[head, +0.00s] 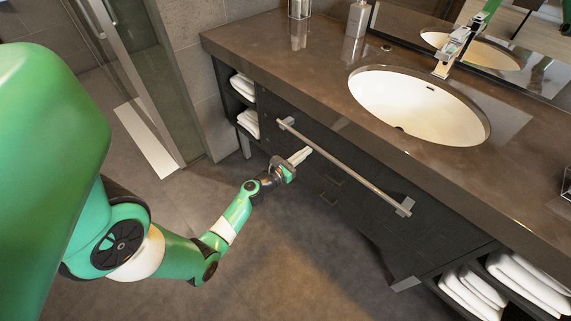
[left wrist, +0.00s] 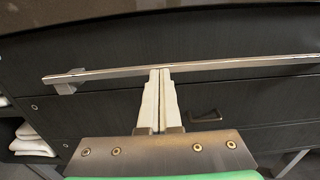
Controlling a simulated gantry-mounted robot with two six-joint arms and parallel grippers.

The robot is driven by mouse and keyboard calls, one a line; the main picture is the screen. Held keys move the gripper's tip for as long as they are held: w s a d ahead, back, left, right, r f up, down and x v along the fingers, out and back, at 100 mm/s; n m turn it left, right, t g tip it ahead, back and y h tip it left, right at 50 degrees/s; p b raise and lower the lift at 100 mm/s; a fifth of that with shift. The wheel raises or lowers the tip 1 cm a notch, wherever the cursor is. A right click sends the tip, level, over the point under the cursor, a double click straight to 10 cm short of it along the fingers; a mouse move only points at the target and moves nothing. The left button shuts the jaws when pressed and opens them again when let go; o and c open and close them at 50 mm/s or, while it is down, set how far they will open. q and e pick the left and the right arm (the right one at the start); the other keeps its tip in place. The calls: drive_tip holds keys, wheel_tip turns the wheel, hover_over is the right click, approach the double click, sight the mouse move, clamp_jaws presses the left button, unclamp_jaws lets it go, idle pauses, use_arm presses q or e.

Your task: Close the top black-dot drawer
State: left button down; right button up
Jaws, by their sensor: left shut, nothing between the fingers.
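The dark vanity drawer fronts (left wrist: 215,42) fill the left wrist view, and in the head view the dark front (head: 352,152) lies below the countertop. I cannot make out a black dot, or tell whether the top drawer stands out from the cabinet. A long metal bar (head: 345,165) runs across the front; it also crosses the left wrist view (left wrist: 240,63). My left gripper (head: 307,152) is shut and empty, its pale fingers pointing at the front, near the bar. In the left wrist view its fingertips (left wrist: 160,71) overlap the bar; contact is unclear. My right gripper is not seen.
The brown countertop (head: 285,62) with a white oval sink (head: 420,100) is above. Open shelves hold white towels at the left (head: 243,86) and lower right (head: 525,280). A small drawer pull (left wrist: 205,116) is right of my fingers. The floor (head: 270,270) in front is clear.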

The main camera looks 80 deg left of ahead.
use_arm(q)
drive_tip(key=p+v, duration=0.1)
drive_tip(key=v, duration=1.1)
drive_tip(key=shift+s+d, duration=0.15)
drive_tip(key=shift+s, duration=0.15)
drive_tip(key=shift+w+p, duration=0.1)
drive_tip(key=shift+p, duration=0.25)
